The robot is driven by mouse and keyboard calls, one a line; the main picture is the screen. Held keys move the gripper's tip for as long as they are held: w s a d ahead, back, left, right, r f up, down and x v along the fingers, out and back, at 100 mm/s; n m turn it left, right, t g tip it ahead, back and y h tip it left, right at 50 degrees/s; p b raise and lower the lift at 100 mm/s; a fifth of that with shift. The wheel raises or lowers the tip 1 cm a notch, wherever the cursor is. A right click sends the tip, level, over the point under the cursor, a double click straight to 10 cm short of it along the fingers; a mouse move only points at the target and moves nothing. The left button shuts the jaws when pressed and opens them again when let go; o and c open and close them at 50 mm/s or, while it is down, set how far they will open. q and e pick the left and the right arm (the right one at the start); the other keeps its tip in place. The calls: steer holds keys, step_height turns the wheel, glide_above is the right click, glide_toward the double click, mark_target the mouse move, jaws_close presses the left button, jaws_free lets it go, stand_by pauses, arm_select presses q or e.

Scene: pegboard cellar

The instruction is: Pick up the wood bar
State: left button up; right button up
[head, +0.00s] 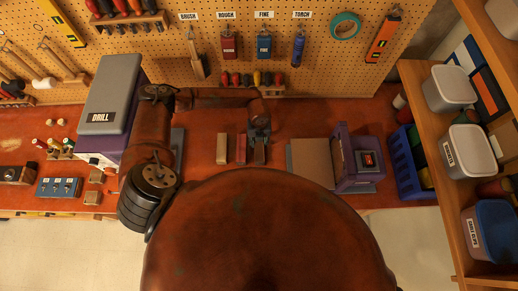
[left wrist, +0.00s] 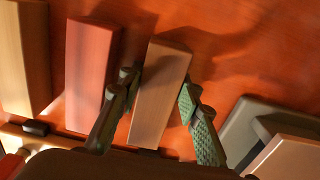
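A brown wood bar (left wrist: 160,95) lies on the red-brown bench top, between the two green-padded fingers of my left gripper (left wrist: 158,88). The fingers stand on either side of the bar with a narrow gap showing at each side, so the gripper is open around it. In the head view my left gripper (head: 260,133) comes down over the rightmost of three bars and partly hides it. A red bar (left wrist: 90,75) lies to its left, close to the left finger. A pale tan bar (left wrist: 24,55) lies further left. My right gripper is not in view.
A purple machine with a grey lid marked DRILL (head: 112,95) stands at the left. A purple sander-like machine (head: 345,158) stands at the right, with a blue crate (head: 405,165) beyond. The pegboard (head: 220,55) rises behind with hanging tools.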

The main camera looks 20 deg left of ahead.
arm_select(q)
steer(key=c, duration=0.7)
